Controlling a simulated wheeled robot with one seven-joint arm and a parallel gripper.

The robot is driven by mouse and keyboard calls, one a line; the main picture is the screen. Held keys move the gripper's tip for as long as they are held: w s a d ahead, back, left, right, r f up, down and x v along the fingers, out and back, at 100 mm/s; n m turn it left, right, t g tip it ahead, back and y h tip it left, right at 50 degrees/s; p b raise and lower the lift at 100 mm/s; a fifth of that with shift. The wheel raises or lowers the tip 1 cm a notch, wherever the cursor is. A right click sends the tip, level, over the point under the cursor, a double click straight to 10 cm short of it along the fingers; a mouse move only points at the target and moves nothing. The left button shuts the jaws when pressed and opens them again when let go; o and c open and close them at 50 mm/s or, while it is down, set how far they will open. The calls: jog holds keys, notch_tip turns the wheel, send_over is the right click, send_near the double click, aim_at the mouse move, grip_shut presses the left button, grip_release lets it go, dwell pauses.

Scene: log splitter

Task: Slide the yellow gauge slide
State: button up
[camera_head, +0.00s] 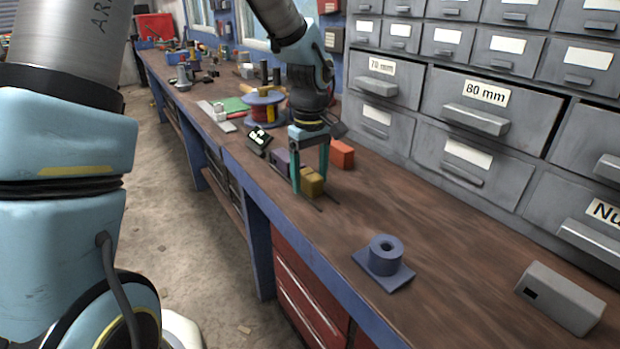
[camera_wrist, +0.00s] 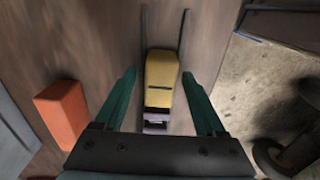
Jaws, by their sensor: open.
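The yellow gauge slide (camera_head: 312,182) is a small block on the wooden workbench, between two thin dark rails. In the wrist view the yellow slide (camera_wrist: 161,72) lies between my fingers' lines, just ahead of the fingertips, with a grey-purple block (camera_wrist: 156,122) at its near end. My gripper (camera_head: 309,175) points down over the slide, with its green fingers spread to either side of it. The wrist view shows the open gripper (camera_wrist: 160,85) with clear gaps on both sides of the slide. I see no finger touching it.
An orange-red block (camera_head: 341,153) stands just behind the slide. A blue-grey cylinder on a plate (camera_head: 385,257) and a grey box (camera_head: 560,298) stand on the bench to the right. Grey drawers (camera_head: 480,118) line the back. The bench between slide and cylinder is clear.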

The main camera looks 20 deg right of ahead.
aim_at(310, 173)
notch_tip(310, 173, up, 10)
jog(key=shift+r+b, duration=0.15)
jog(key=shift+b, duration=0.65)
jog(key=s+a+f+m, duration=0.1)
jog(key=a+f, duration=0.2)
jog(key=a, duration=0.7)
jog(key=s+a+f+m+t, duration=0.1)
jog(key=a+f, duration=0.2)
jog(key=a, duration=0.7)
jog(key=a+f+m, duration=0.1)
jog(key=a+f, duration=0.2)
jog(key=a, duration=0.7)
jog(key=shift+s+a+f+t, duration=0.25)
jog(key=shift+s+f+t, duration=0.05)
jog(key=shift+s, duration=0.1)
